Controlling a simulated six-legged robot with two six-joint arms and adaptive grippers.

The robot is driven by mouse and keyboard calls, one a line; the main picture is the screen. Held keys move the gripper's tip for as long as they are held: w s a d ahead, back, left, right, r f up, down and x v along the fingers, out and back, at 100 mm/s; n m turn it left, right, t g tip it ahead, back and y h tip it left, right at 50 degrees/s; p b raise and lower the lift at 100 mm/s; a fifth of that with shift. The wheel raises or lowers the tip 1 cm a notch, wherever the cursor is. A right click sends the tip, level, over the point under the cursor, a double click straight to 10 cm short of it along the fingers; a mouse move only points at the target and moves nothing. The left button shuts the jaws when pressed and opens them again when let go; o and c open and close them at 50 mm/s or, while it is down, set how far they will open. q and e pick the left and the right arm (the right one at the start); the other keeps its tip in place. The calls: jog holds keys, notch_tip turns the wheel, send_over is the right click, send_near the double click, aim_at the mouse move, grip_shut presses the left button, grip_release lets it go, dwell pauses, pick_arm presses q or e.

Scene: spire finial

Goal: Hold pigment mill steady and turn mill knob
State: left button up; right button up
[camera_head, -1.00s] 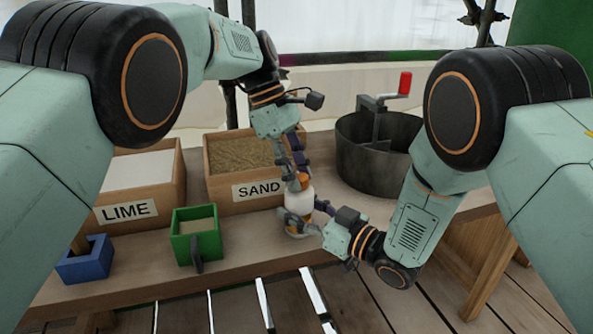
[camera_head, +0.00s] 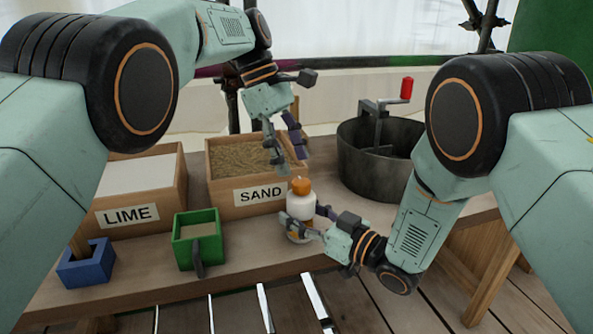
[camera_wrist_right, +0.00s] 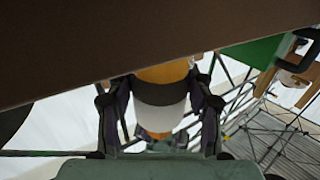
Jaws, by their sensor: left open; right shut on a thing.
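My right gripper (camera_head: 302,221) is shut on the mill's lower body from the right. In the right wrist view the mill (camera_wrist_right: 160,115) sits between the two fingers of my right gripper (camera_wrist_right: 160,118). My left gripper (camera_head: 289,163) is open and empty, above and slightly left of the knob, apart from it, in front of the sand box.
The sand box (camera_head: 229,193) and lime box (camera_head: 158,208) stand behind and left of the mill. A green box (camera_head: 184,249) and a blue box (camera_head: 97,270) are at the front left. A dark drum with a red-handled crank (camera_head: 350,165) stands behind right.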

pick_arm(q)
jog(key=shift+v, duration=1.5)
pick_arm(e)
jog(key=o, duration=1.3)
jog(key=v, duration=1.2)
